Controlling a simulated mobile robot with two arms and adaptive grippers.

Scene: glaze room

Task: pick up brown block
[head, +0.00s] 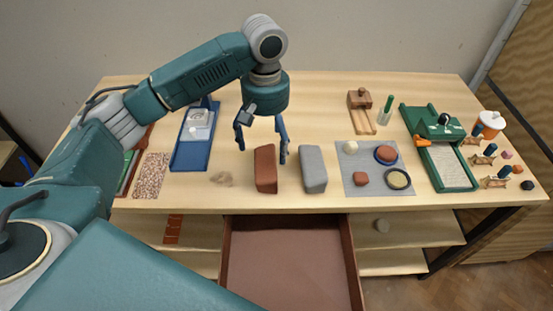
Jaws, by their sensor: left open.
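The brown block (265,170) stands on the wooden table near its front edge, left of a grey block (313,169). My left gripper (261,152) points down over the brown block with its blue fingers spread. One finger shows left of the block's top and the other shows at its right, near the gap between the two blocks. I cannot tell whether either finger touches the brown block. My right gripper is not in view.
An open brown drawer (290,222) sticks out below the table front. A grey mat (352,188) with small items lies right of the grey block. A blue tray (189,152) and a speckled sheet (151,175) lie left. A green device (440,150) stands at the right.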

